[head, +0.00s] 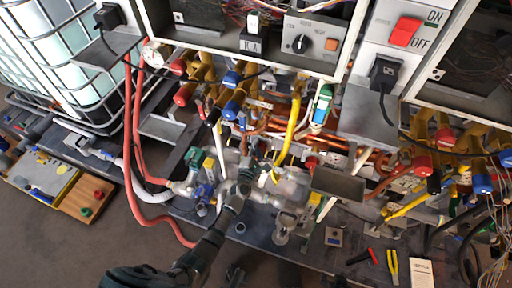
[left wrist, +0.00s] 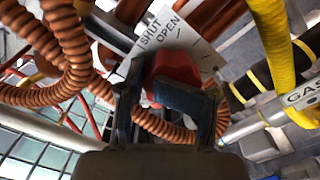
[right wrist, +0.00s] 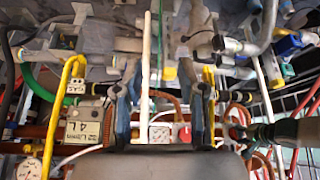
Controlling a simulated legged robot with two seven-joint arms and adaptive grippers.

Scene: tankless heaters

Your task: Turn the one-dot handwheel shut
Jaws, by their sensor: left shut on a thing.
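A red handwheel (left wrist: 172,68) with a dark blue part in front sits between the fingers of my left gripper (left wrist: 168,85) in the left wrist view. The gripper is shut on it. No dot on this wheel can be made out. A white SHUT/OPEN label (left wrist: 172,32) with arrows stands just behind it. In the head view my left gripper (head: 246,173) reaches into the pipework at the middle, and hides the wheel. My right gripper (right wrist: 163,78) is open in the right wrist view. A white pole (right wrist: 146,75) shows between its fingers; contact is not visible. I cannot make it out in the head view.
Orange corrugated hoses (left wrist: 75,50) and a yellow hose (left wrist: 272,25) crowd the left gripper. A red hose (head: 130,150) hangs at left. Red and blue valve handles (head: 232,78) line the heater's underside. Loose tools (head: 392,265) lie at lower right. Open floor is at lower left.

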